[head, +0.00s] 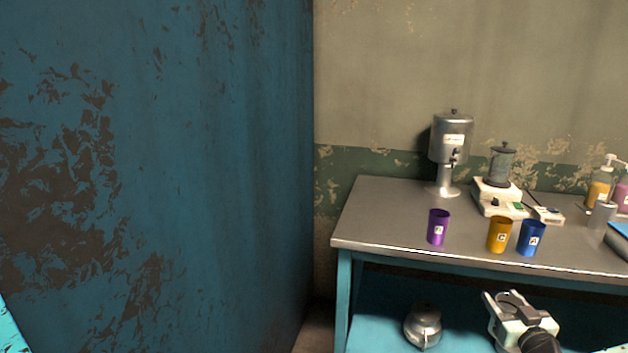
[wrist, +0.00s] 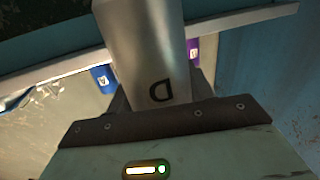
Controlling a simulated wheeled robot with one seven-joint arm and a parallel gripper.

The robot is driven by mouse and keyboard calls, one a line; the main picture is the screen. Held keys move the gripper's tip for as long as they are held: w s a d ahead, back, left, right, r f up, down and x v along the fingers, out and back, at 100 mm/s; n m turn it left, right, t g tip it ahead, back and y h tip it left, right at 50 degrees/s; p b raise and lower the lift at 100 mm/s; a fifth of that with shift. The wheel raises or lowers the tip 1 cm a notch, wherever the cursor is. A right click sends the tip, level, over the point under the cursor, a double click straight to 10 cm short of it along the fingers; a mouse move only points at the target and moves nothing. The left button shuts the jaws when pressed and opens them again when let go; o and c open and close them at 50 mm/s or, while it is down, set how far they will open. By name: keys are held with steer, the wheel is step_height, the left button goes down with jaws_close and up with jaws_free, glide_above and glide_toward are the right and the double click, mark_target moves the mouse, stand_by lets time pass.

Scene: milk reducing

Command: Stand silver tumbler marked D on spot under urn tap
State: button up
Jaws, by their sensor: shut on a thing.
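The silver tumbler marked D (wrist: 152,50) fills the middle of the wrist view, its letter upside down there. My gripper (wrist: 158,100) is shut on it, with dark fingers on both sides. In the head view my gripper (head: 503,298) is low at the right, in front of the table's front edge; the tumbler cannot be made out there. The silver urn (head: 447,142) stands at the back of the table, with its tap (head: 455,157) on the front. Below the tap is the urn's pale foot (head: 443,190); no marked spot can be made out.
On the table (head: 385,215) stand a purple tumbler (head: 438,228), an orange tumbler (head: 499,236) marked C and a blue tumbler (head: 531,240) marked A. A pot on a white scale-like device (head: 497,197) is right of the urn. A metal kettle (head: 423,328) sits on the lower shelf.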

steer(key=s+a+f+p, duration=0.2)
steer(key=s+a+f, duration=0.4)
steer(key=s+a, duration=0.5)
steer(key=shift+s, duration=0.2)
steer(key=shift+w+f, duration=0.1)
